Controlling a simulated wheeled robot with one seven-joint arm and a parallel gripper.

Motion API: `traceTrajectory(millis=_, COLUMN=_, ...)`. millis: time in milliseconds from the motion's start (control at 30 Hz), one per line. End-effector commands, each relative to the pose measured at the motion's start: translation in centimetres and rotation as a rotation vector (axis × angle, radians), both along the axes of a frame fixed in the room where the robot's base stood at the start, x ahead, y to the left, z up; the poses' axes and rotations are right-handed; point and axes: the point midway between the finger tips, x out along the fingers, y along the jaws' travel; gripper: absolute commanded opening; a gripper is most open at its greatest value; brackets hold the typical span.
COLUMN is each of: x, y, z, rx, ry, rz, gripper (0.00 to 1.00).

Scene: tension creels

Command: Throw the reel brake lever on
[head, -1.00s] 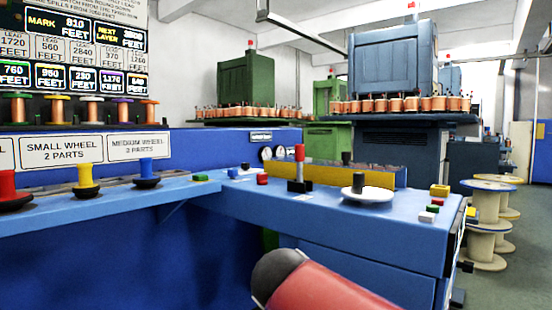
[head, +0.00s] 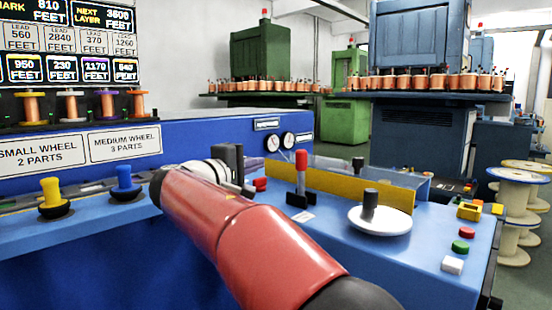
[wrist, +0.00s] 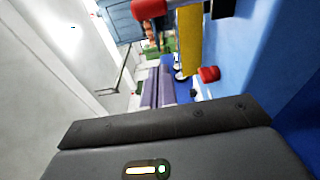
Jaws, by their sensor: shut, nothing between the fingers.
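The lever (head: 301,172) with a red grip stands nearly upright on a dark base on the blue bench top. A small white label lies by its base. My gripper (head: 238,165) is at the left of the lever in the head view, above the bench and apart from it. It is shut and empty, though its fingertips are hard to make out. In the wrist view the dark gripper body fills the bottom. A red part (wrist: 208,74) shows beyond it near the yellow strip; I cannot tell whether it is the lever's grip.
A white disc with a black post (head: 380,219) sits right of the lever, before a yellow strip (head: 340,186). Colored buttons (head: 459,247) lie at the bench's right end. A small red part (head: 261,184) is between gripper and lever.

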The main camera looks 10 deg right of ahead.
Motion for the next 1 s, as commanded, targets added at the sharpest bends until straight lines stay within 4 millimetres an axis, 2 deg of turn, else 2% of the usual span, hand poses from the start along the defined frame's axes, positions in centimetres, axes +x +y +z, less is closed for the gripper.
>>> traceTrajectory(millis=433, x=6.3, y=-6.8, z=0.0, rx=0.002, ry=0.003, rz=-0.005, gripper=0.0)
traceTrajectory(millis=500, x=5.0, y=-7.1, z=0.0, rx=0.004, ry=0.0, rz=0.0, gripper=0.0)
traceTrajectory(millis=700, x=3.0, y=-8.0, z=0.0, rx=0.004, ry=0.002, rz=0.0, gripper=0.0)
traceTrajectory(millis=1000, x=2.5, y=-8.2, z=0.0, rx=0.004, ry=0.002, rz=0.0, gripper=0.0)
